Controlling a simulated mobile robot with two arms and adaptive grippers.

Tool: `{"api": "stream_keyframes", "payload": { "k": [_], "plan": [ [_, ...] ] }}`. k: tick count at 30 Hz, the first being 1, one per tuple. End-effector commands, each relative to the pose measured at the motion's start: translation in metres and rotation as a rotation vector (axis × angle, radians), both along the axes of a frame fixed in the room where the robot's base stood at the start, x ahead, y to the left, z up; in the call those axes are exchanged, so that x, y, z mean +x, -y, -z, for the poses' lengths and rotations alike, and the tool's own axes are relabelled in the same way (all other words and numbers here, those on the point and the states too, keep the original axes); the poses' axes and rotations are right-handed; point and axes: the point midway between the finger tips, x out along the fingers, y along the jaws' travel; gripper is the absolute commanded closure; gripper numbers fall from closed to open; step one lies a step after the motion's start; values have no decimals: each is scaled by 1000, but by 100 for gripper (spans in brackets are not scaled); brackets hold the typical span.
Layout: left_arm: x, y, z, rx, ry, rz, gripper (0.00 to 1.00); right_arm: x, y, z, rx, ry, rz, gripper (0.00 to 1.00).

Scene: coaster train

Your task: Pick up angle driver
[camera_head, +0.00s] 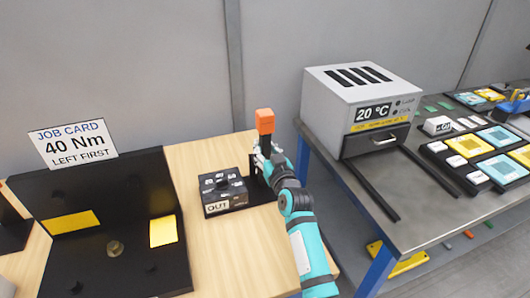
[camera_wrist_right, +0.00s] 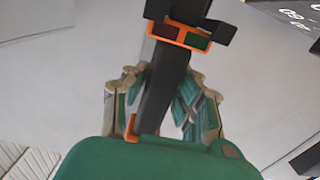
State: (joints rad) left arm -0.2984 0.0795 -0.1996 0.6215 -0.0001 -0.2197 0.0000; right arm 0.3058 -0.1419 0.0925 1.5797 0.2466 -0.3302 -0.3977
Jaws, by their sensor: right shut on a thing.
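The angle driver (camera_head: 265,121) stands roughly upright behind the dial box, its orange end uppermost. My right gripper (camera_head: 264,160) is around its dark body below that end. In the right wrist view, the driver's dark shaft (camera_wrist_right: 163,85) with an orange collar runs between the fingers of my right gripper (camera_wrist_right: 163,95), which is shut on it. The driver's lower end is hidden behind the gripper and arm. My left gripper is not in view.
A black dial box (camera_head: 222,193) marked OUT is just left of my right gripper. A black fixture (camera_head: 130,230) with yellow patches and a 40 Nm job card (camera_head: 73,143) stands left. A grey 20 °C oven (camera_head: 345,95) is on the right table.

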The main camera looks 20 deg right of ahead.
Motion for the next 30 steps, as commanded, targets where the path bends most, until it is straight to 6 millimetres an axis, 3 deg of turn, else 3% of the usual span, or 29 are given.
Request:
{"api": "stream_keyframes", "payload": {
  "k": [1, 11, 17, 23, 30],
  "plan": [
    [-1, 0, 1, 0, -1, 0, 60, 1, 0, -12, 2, 19, 2, 100],
    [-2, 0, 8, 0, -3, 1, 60, 1, 0, -41, 1, 21, 2, 100],
    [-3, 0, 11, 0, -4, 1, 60, -21, 1, -37, 2, 16, 2, 100],
    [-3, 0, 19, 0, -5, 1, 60, -57, 2, -36, 0, 16, 3, 100],
    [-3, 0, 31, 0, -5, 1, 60, -118, 4, -35, 0, 15, 2, 100]
  ]
}}
